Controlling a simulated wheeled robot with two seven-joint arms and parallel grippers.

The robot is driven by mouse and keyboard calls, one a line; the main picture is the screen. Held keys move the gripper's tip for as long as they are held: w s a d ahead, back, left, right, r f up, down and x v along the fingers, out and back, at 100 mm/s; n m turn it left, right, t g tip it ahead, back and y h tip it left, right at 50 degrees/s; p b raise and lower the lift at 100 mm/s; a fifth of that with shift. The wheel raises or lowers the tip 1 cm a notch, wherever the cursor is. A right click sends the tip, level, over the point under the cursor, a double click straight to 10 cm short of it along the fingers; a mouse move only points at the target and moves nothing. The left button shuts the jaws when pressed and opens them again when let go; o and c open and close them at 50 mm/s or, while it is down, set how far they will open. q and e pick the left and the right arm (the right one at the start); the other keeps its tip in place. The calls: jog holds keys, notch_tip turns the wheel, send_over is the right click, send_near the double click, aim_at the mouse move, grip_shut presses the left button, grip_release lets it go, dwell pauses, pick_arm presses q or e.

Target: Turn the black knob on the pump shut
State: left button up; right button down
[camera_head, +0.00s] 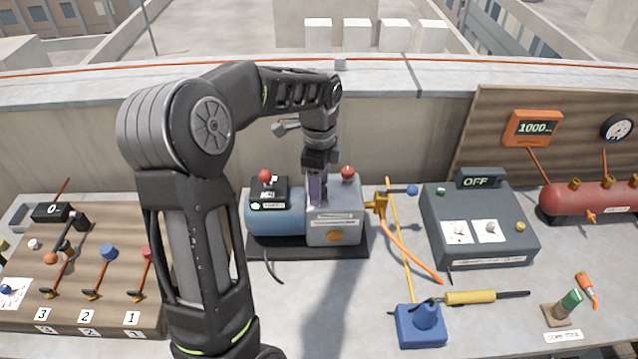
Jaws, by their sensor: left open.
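The pump (340,228) stands in the middle of the bench, with a grey block at right and a blue motor cylinder (272,222) at left. I cannot make out its black knob; my left gripper may hide it. My left gripper (317,198) points down over the top of the grey block, between a red knob (348,172) at right and a black switch box (268,191) at left. It is open. I cannot tell whether its fingers touch or surround anything. My right gripper is out of view.
A brass fitting (378,203) with a blue-ended lever and an orange hose is on the pump's right. A grey box reading OFF (480,245) stands farther right. A wooden valve manifold (85,300) is at left. A low wall runs behind the bench.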

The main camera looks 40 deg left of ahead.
pick_arm(q)
jog(key=shift+r, duration=0.1)
jog(key=shift+r+b, duration=0.65)
jog(key=shift+r, duration=3.15)
